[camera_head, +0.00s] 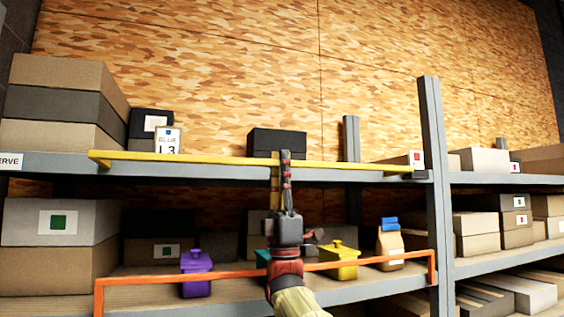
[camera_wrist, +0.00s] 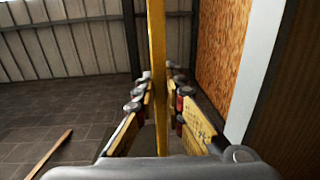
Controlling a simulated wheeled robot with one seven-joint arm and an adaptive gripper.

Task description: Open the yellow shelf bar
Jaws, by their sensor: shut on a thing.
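The yellow shelf bar (camera_head: 225,160) runs across the front of the upper shelf in the head view, sloping slightly down to the right. Its right end meets a dark bracket by the grey upright. My gripper (camera_head: 285,165) reaches up from below to the middle of the bar. In the wrist view the bar (camera_wrist: 157,50) stands vertically in the picture and passes between the two fingers of my gripper (camera_wrist: 160,95). The fingers are shut on it. The exact contact is partly hidden by the fingers.
An orange bar (camera_head: 220,276) crosses the lower shelf. Behind it stand a purple container (camera_head: 196,270), a yellow container (camera_head: 341,262) and a paper bag (camera_head: 390,245). A black box (camera_head: 277,143) and an L3 sign (camera_head: 168,140) are on the upper shelf. A grey upright (camera_head: 435,190) stands at right.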

